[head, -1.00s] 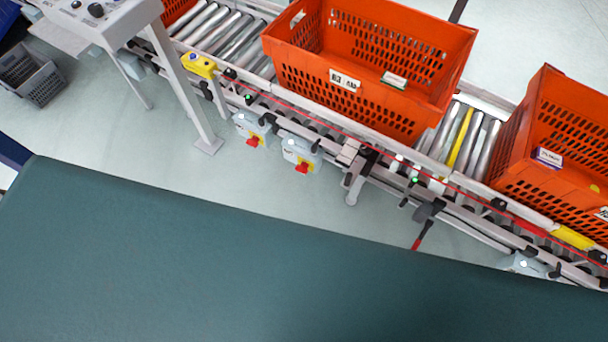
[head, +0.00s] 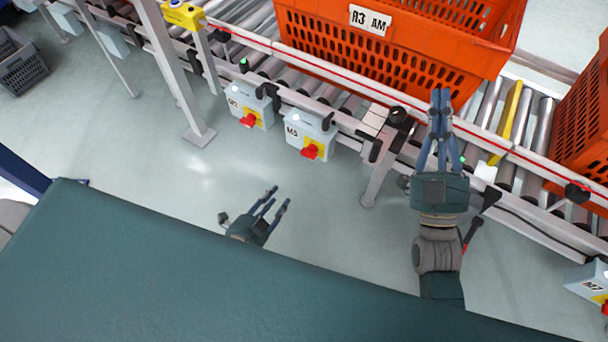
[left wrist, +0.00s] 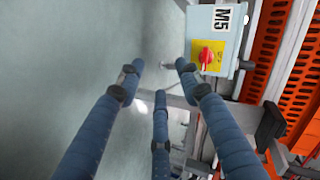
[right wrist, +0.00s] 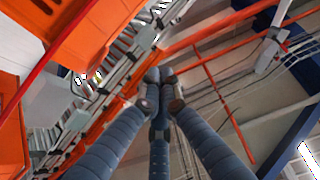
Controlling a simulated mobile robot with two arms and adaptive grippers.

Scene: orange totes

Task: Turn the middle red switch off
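The grey M5 box (head: 298,133) hangs under the conveyor rail and carries a red switch (head: 310,151) on a yellow plate. In the left wrist view the same red switch (left wrist: 206,55) is at the upper right, beyond the fingertips. A second box to its left has another red switch (head: 249,121). The M7 box (head: 587,283) is at the far right, partly cut off. My left gripper (head: 277,199) is open and empty, below and left of the M5 switch, apart from it. My right gripper (head: 440,96) has its fingers together, empty, in front of the conveyor.
A large orange tote (head: 385,55) stands on the roller conveyor, with another tote (head: 585,120) at the right edge. A conveyor leg (head: 378,180) stands right of the M5 box. Open floor lies below the switches. A grey crate (head: 22,68) is at far left.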

